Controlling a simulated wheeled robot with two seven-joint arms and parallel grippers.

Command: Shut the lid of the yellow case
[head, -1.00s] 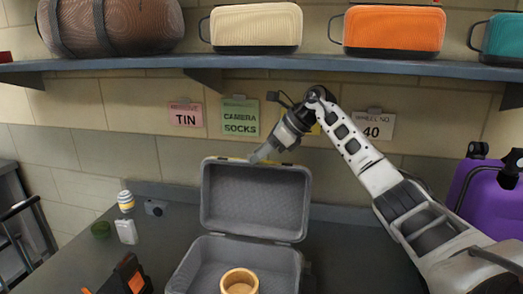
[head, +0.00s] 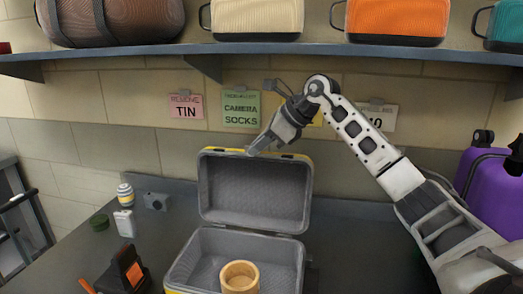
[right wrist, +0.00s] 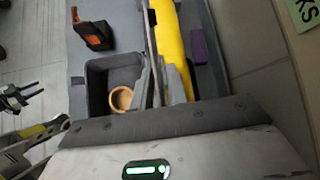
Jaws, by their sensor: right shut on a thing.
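The yellow case (head: 187,262) stands open on the counter. Its grey inside faces me and yellow shows along its edges. Its lid (head: 255,190) stands up at the back, hinged to the base. A tan ring-shaped cup (head: 239,275) sits inside the base; it also shows in the right wrist view (right wrist: 121,98). My right gripper (head: 252,151) is shut on the lid's top edge, left of its middle. In the right wrist view its fingers (right wrist: 163,82) straddle the lid, beside its yellow outer side (right wrist: 168,40).
A shelf (head: 260,48) with several bags runs above the case. A black and orange object (head: 125,272), a white bottle (head: 125,222) and a green disc (head: 99,220) are left of the case. A purple case (head: 495,205) stands at right, behind my right arm.

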